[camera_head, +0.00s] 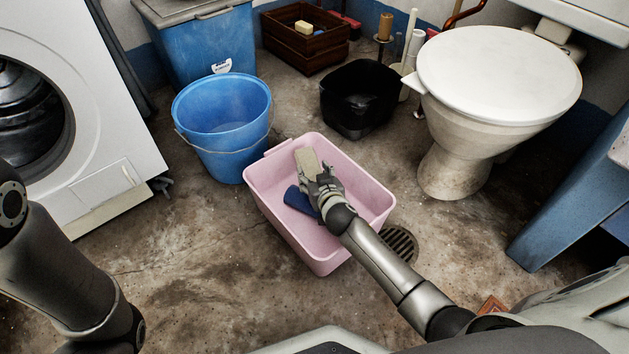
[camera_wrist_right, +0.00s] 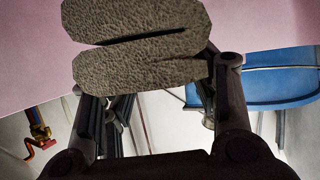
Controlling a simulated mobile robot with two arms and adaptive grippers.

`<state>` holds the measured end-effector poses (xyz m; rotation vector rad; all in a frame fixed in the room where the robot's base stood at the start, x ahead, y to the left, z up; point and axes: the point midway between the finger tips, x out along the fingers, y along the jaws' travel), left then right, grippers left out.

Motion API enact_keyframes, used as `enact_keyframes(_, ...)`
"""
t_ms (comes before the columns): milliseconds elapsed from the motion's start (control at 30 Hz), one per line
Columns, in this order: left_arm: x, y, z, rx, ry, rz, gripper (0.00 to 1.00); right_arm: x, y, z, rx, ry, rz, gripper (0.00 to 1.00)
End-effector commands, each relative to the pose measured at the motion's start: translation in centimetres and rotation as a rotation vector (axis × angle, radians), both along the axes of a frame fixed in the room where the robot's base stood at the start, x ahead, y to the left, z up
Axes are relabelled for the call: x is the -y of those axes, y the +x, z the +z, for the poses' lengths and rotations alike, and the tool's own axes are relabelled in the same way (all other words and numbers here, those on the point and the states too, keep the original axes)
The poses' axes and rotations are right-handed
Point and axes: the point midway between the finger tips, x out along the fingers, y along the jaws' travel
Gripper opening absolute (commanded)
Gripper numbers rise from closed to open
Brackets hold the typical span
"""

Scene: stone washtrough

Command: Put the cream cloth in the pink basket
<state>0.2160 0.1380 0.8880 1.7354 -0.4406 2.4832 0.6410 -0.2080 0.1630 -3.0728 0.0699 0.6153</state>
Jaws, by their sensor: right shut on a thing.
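The pink basket (camera_head: 370,190) stands on the floor in the middle of the head view. My right gripper (camera_head: 319,178) is over the basket's opening, shut on the cream cloth (camera_head: 307,161). The cloth is a folded, oblong piece with rounded ends; it also shows across the top of the right wrist view (camera_wrist_right: 140,62) at the fingers. I cannot tell whether it touches the basket floor. My left arm shows at the lower left of the head view, but its gripper does not.
A dark blue item (camera_head: 299,200) lies inside the basket beside my right gripper. A blue bucket (camera_head: 222,130) stands to the left behind the basket. A black bin (camera_head: 358,98) and a toilet (camera_head: 490,90) stand behind and right. The floor left of the basket is clear.

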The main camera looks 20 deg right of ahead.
Motion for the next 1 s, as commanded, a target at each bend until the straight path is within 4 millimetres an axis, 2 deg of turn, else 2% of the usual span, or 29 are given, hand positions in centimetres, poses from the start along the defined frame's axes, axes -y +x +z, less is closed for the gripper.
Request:
enact_keyframes(300, 0.0, -0.3, 0.1, 0.006, 0.000, 0.000, 0.77, 0.0, 0.1, -0.1, 0.002, 0.001, 0.000, 0.29)
enact_keyframes(467, 0.1, 0.4, -0.5, -0.002, 0.001, 0.001, 0.77, 0.0, 0.0, -0.7, 0.002, 0.001, 0.000, 0.29)
enact_keyframes(833, 0.1, 0.3, -1.1, 0.000, 0.002, 0.001, 0.77, -0.1, 0.0, -1.4, 0.002, 0.003, 0.001, 0.29)
enact_keyframes(867, 0.1, 0.3, -1.1, 0.001, 0.002, 0.001, 0.77, -0.1, 0.0, -1.5, 0.000, 0.004, 0.001, 0.58)
enact_keyframes(1000, 0.1, 0.3, -1.1, 0.001, 0.002, 0.001, 0.77, -0.2, -0.1, -1.5, 0.000, 0.006, 0.001, 0.76)
